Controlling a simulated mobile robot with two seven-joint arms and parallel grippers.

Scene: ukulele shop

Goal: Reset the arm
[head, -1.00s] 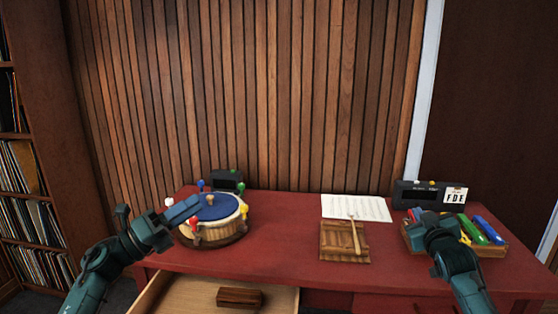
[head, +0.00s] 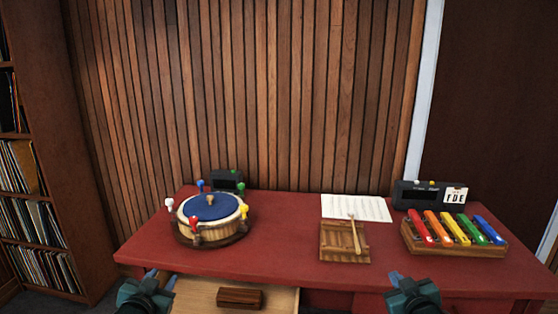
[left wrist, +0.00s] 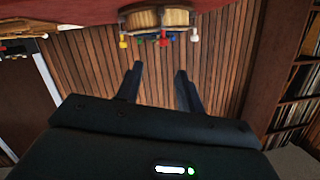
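My left gripper (head: 160,279) is low at the bottom edge of the head view, in front of the red table. In the left wrist view its two fingers (left wrist: 159,82) stand apart with nothing between them. My right gripper (head: 397,280) is also low at the bottom edge, in front of the table's right half. Its fingers are mostly hidden by its own body, so I cannot tell whether it is open. Both arms are mostly out of the head view.
The red table (head: 285,225) carries a drum with coloured pegs (head: 209,222), a wooden block with a mallet (head: 335,254), sheet music (head: 357,208), a coloured-bar xylophone (head: 455,245) and a dark device (head: 418,195). An open drawer (head: 283,299) holds a brown block (head: 240,298).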

